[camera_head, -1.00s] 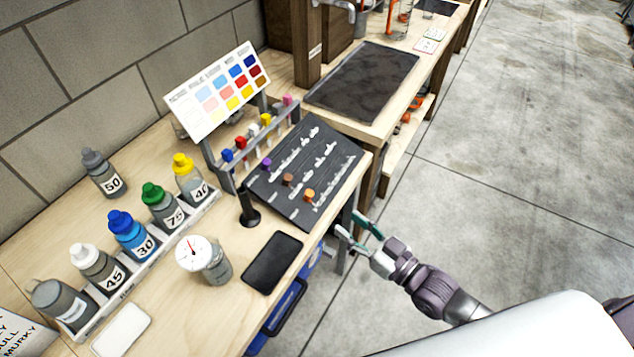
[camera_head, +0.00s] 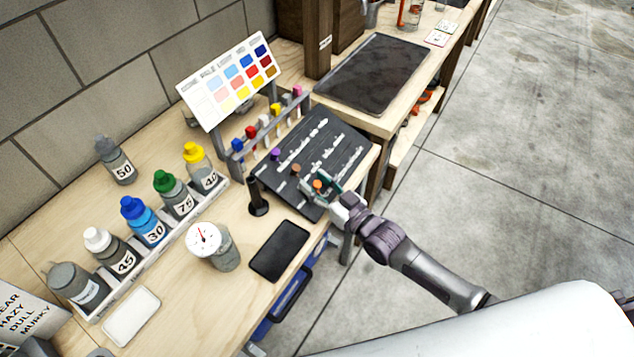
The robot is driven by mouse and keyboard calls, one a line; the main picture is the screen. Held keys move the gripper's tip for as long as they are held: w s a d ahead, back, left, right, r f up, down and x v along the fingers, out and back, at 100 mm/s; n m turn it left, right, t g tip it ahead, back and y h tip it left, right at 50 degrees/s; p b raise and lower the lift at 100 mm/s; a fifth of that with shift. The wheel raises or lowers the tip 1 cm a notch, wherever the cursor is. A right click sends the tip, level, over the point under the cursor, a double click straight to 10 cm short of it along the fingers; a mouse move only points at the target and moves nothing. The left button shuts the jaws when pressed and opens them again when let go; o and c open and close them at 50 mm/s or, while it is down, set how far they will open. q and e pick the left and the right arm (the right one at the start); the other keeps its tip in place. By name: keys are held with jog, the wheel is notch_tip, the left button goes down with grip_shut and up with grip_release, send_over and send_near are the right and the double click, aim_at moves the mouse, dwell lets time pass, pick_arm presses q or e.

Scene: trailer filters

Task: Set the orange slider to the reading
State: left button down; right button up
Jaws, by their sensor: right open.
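The dark slider board (camera_head: 322,150) lies tilted on the wooden bench, with pale scale marks along three tracks. The orange slider (camera_head: 317,185) is at the near end of the track closest to the bench's front edge. A purple slider (camera_head: 276,153) and a brown slider (camera_head: 295,169) sit at the near ends of the other tracks. My right gripper (camera_head: 325,186) is open at the orange slider, its fingers close around or beside it; contact cannot be told. A jar with a round dial (camera_head: 204,239) and a red needle stands on the bench; its reading is too small to read. My left gripper is out of view.
Open floor lies to the right.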

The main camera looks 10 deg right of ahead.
aim_at(347, 154)
grip_shut()
jog(key=w+d+b, duration=0.8)
jog(key=w+d, duration=0.1)
jog(key=shift+w+d+f, duration=0.15)
jog(key=shift+w+d, duration=0.15)
jog(key=shift+d, duration=0.05)
jog(key=shift+w+d, duration=0.3)
grip_release()
